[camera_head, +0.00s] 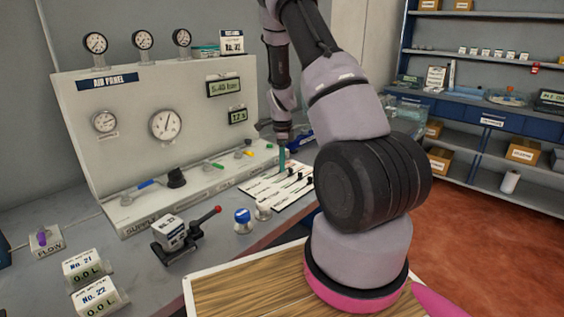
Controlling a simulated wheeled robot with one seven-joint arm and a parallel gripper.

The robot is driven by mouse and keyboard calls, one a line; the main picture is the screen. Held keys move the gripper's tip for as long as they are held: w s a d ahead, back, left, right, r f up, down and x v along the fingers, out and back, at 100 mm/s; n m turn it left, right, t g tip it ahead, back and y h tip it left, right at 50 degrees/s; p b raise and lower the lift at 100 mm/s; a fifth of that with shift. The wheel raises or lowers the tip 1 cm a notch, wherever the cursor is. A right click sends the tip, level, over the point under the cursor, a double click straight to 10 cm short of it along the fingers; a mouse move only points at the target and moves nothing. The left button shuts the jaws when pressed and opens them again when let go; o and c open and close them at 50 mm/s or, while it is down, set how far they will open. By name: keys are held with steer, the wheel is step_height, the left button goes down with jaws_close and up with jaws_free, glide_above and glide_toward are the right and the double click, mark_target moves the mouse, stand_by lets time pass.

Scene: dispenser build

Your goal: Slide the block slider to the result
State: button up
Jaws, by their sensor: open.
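A white slider board (262,188) lies on the bench in front of the air panel. It has several dark slots with small black slider knobs (299,176) along its right part. Its labels are too small to read, so I cannot tell which one is the block slider. My gripper (282,158) points down over the back part of the board. A narrow teal upright piece shows at its tip. My gripper is open. It is too small in view to tell whether it touches a knob. My arm hides the board's right surroundings.
The air panel (215,125) with gauges and valves stands behind. A red-handled clamp (185,235), a blue-topped knob (242,216) and a pale knob (262,210) stand in front of the board. Labelled blocks (95,297) lie at lower left. Shelves (480,48) stand at right.

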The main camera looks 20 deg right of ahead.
jaws_close()
stand_by(1.4)
